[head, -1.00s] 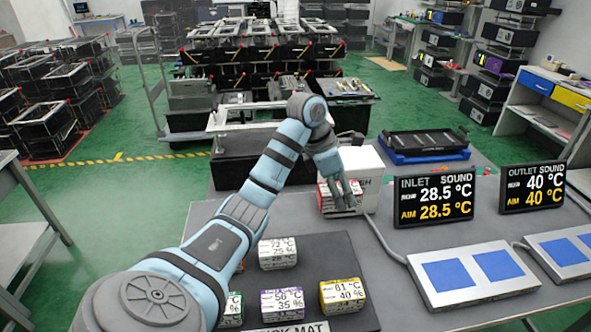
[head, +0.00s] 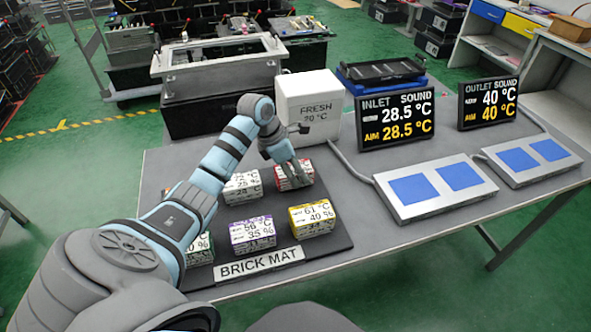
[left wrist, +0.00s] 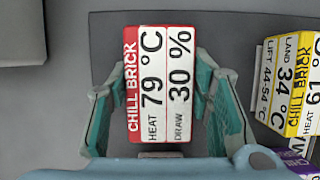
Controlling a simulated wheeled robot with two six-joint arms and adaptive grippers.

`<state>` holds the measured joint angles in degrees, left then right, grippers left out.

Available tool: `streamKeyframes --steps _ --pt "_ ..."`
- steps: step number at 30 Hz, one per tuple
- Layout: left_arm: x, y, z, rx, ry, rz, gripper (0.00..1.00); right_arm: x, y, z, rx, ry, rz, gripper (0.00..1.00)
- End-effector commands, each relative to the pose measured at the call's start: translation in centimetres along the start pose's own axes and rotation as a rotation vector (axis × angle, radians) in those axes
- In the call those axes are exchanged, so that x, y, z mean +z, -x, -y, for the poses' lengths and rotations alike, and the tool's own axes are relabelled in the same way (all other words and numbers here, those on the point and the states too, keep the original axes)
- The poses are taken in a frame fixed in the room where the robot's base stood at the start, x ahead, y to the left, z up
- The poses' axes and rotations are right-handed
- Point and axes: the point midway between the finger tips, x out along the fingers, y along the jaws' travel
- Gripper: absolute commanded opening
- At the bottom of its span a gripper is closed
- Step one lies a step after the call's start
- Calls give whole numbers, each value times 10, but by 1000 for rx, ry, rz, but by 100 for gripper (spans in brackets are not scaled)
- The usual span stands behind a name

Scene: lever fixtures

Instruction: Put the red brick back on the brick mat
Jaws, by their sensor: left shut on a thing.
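The red brick (head: 296,181), marked 79 °C and 30 %, is between the fingers of my left gripper (head: 291,166), which is shut on it. In the left wrist view the red brick (left wrist: 160,85) lies between both fingers of the gripper (left wrist: 160,112), over the dark brick mat (left wrist: 215,40). It is at the back right part of the brick mat (head: 335,238); I cannot tell whether its underside touches the mat. My right gripper is not in view.
A white brick (head: 243,187) stands to its left, a yellow brick (head: 312,219) and a purple brick (head: 252,235) in front. A green brick (head: 199,250) is partly hidden by my arm. A white box (head: 310,108) stands behind; blue-pad plates (head: 437,188) lie right.

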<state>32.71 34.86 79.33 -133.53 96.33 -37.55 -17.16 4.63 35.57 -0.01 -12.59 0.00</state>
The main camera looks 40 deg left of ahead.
Motion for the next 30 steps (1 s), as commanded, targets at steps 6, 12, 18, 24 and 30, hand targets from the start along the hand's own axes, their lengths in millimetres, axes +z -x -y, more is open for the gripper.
streamKeyframes --steps 6,12,18,24,30 --pt "0 -2 0 0 0 0 66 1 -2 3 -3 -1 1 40" --pt "0 -2 0 0 0 0 66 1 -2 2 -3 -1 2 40" --pt "1 14 -1 4 -1 1 66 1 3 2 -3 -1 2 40" --pt "1 69 -1 6 -2 -1 66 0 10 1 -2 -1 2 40" --pt "1 112 -1 2 0 0 66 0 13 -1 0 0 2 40"
